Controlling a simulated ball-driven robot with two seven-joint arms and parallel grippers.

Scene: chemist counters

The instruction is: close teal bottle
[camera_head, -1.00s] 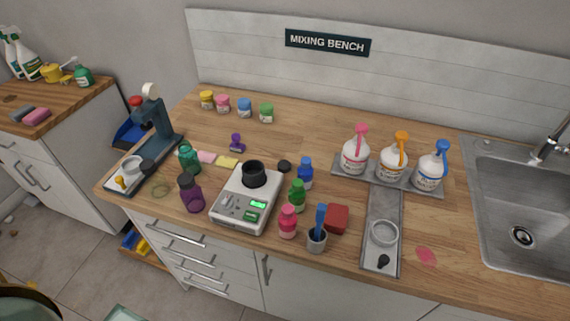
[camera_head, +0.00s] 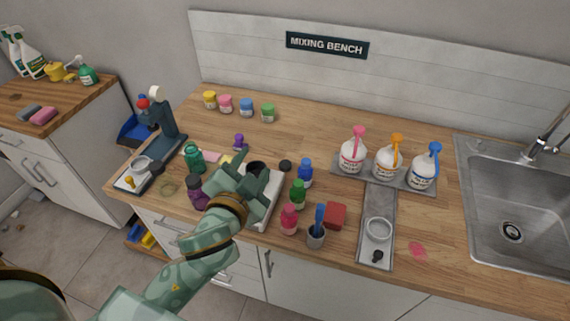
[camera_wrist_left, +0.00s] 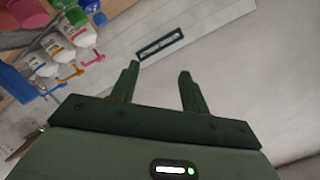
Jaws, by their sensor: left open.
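The teal bottle (camera_head: 194,160) stands upright on the left part of the wooden bench, behind the dark purple bottle (camera_head: 196,192). Its top is too small to tell whether a cap is on. A small dark round lid (camera_head: 285,165) lies on the bench beside the scale. My left gripper (camera_head: 260,162) is over the white scale, to the right of the teal bottle and apart from it. Its two fingers are spread and empty, as the left wrist view (camera_wrist_left: 158,88) also shows. The teal bottle is not recognisable in that view. My right gripper is not in view.
Left of the teal bottle stands a dark press-like device (camera_head: 165,130). The scale (camera_head: 268,205) is partly hidden by my arm. Blue (camera_head: 305,173), green (camera_head: 298,194) and pink (camera_head: 289,219) bottles stand to its right.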

